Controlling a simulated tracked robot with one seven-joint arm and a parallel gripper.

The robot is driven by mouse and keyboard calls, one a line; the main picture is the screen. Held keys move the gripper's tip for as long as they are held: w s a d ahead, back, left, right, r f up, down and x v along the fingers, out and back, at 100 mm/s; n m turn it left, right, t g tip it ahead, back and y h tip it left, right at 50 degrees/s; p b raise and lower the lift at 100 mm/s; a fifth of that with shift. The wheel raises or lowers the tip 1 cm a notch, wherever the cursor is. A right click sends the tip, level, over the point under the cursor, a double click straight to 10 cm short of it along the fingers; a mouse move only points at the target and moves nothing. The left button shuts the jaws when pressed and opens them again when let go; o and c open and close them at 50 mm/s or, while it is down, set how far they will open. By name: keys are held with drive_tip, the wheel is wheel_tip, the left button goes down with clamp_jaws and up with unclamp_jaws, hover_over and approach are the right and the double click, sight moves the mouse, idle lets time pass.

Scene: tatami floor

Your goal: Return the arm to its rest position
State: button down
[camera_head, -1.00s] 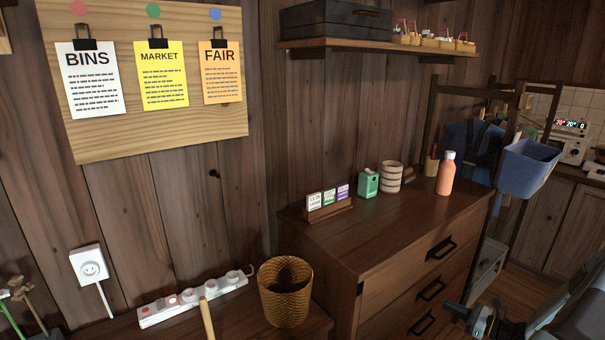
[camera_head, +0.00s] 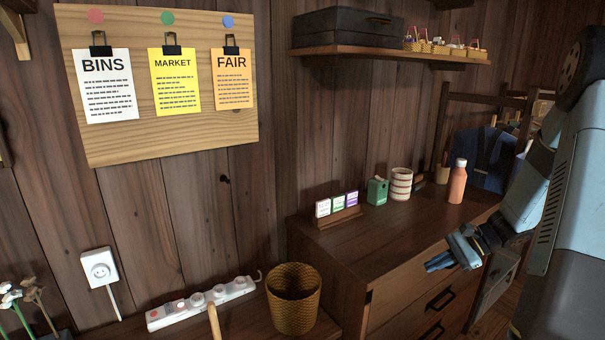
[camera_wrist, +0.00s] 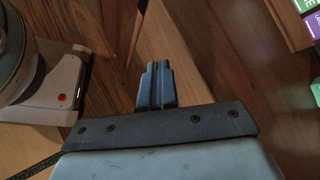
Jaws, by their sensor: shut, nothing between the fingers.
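My arm (camera_head: 575,190) fills the right side of the head view, with its forearm angled down to the left. My gripper (camera_head: 438,264) is at its end, in front of the wooden dresser's right part, with its fingers pointing left. In the wrist view the two blue fingers of my gripper (camera_wrist: 156,84) lie against each other, shut, with nothing between them.
The wooden dresser (camera_head: 350,245) carries small label cards (camera_head: 338,207), a green box (camera_head: 377,191), a striped cup (camera_head: 401,184) and an orange bottle (camera_head: 457,182). A wicker basket (camera_head: 293,300) and a power strip (camera_head: 202,304) are at the lower left.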

drive_tip(key=s+a+r+n+h, duration=0.3)
drive_tip(key=s+a+r+n, duration=0.15)
drive_tip(key=r, duration=0.35)
drive_tip(key=s+a+r+n+h, duration=0.3)
drive_tip(key=s+a+r, duration=0.2)
drive_tip(key=r, duration=0.2)
drive_tip(key=s+a+r+n+t+h, duration=0.2)
drive_tip(key=s+r+n+t+h, duration=0.2)
drive_tip(key=s+r, duration=0.5)
drive_tip(key=shift+s+a+r+n, duration=0.3)
drive_tip(key=shift+s+n, duration=0.55)
drive_tip(key=shift+s, duration=1.3)
